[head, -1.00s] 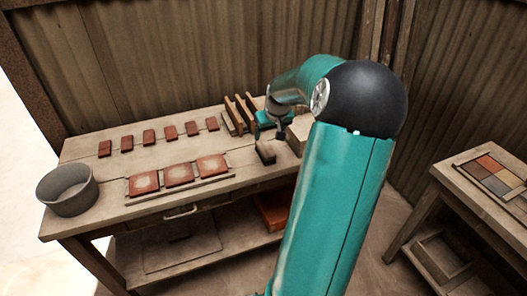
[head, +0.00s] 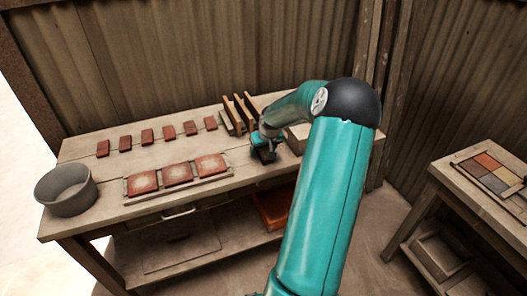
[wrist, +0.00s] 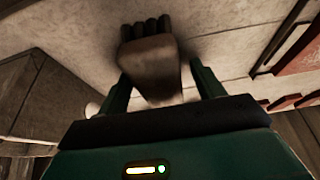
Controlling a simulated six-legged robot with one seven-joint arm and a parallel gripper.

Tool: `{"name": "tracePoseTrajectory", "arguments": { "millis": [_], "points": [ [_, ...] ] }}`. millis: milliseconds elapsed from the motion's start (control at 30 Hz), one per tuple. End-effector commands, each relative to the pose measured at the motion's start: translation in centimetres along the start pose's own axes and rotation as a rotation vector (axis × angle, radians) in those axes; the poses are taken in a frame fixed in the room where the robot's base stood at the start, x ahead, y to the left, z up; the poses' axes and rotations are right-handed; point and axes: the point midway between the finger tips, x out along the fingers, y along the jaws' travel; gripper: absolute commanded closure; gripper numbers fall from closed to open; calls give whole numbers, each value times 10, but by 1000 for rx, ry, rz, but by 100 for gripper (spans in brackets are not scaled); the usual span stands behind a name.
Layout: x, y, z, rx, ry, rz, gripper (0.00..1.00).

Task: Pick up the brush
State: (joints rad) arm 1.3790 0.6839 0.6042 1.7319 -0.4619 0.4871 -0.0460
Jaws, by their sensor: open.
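The brush (wrist: 152,62) lies on the workbench, a brown wooden body with dark bristle tufts at its far end in the wrist view. My gripper (wrist: 162,80) is open, one green finger on each side of the brush's near end. A gap shows on the left; I cannot tell whether the right finger touches. In the head view my gripper (head: 264,147) is low over the bench's right part, and it mostly hides the brush there.
The workbench (head: 110,195) holds a grey bucket (head: 66,190), a row of small red tiles and a rack with three patterned tiles (head: 178,174). Upright wooden slats (head: 240,113) stand just behind my gripper. A side table (head: 450,185) with coloured tiles is at right.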

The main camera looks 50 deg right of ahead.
Motion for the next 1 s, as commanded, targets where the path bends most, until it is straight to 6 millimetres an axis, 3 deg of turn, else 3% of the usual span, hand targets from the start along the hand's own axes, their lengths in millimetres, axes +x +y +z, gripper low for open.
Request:
{"name": "tracePoseTrajectory", "arguments": {
  "millis": [467, 500, 700, 767, 1000],
  "points": [
    [2, -1, 1, 0, 0, 0, 33],
    [2, 0, 1, 0, 0, 0, 35],
    [2, 0, 1, 0, 0, 0, 74],
    [2, 0, 1, 0, 0, 0, 83],
    [2, 0, 1, 0, 0, 0, 83]
  ]
}}
